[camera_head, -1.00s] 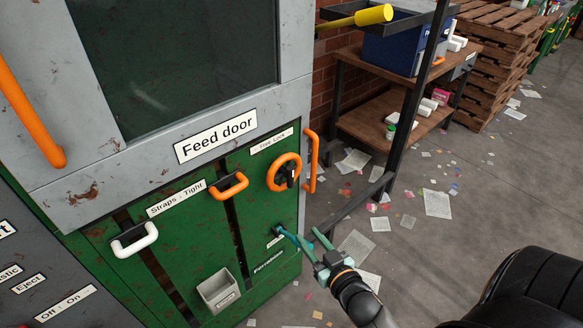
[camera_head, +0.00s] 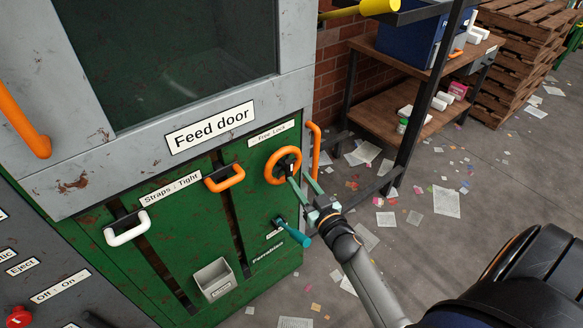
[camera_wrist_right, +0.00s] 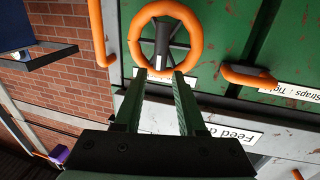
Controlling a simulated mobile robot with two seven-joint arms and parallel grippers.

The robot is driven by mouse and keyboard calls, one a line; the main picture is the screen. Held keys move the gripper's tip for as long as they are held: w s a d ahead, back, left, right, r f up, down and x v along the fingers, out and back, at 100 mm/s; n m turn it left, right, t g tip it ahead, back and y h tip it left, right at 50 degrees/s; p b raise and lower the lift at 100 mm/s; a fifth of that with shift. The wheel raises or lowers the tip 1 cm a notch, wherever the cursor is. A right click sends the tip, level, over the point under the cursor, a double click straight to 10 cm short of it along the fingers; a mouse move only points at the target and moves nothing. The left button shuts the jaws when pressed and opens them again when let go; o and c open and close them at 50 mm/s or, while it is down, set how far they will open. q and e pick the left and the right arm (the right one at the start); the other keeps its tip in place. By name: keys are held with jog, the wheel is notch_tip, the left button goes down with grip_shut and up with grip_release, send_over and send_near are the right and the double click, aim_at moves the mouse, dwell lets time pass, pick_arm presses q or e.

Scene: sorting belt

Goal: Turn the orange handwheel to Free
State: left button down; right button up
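The orange handwheel (camera_head: 269,169) is on the green panel, under a label (camera_head: 270,133) reading "Free" and "Lock". It has a dark hub and spokes. Which word it points to is not clear. My right gripper (camera_head: 300,181) is open, its green fingertips close to the wheel's lower right side in the head view. In the right wrist view the handwheel (camera_wrist_right: 195,42) is ahead of the gripper (camera_wrist_right: 160,74). The fingertips are apart and overlap the near rim in the picture; contact cannot be told. My left gripper is out of view.
An orange vertical bar handle (camera_head: 315,150) stands close right of the wheel. An orange strap handle (camera_head: 226,184) and a white one (camera_head: 125,233) are to the left. A teal lever (camera_head: 294,233) and a grey bin (camera_head: 214,280) are below. A dark-framed shelf (camera_head: 430,65) stands at right.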

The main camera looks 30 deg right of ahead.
aim_at(291, 167)
jog(key=w, duration=0.5)
jog(key=shift+w+d, duration=0.35)
jog(key=shift+w, duration=0.05)
grip_shut()
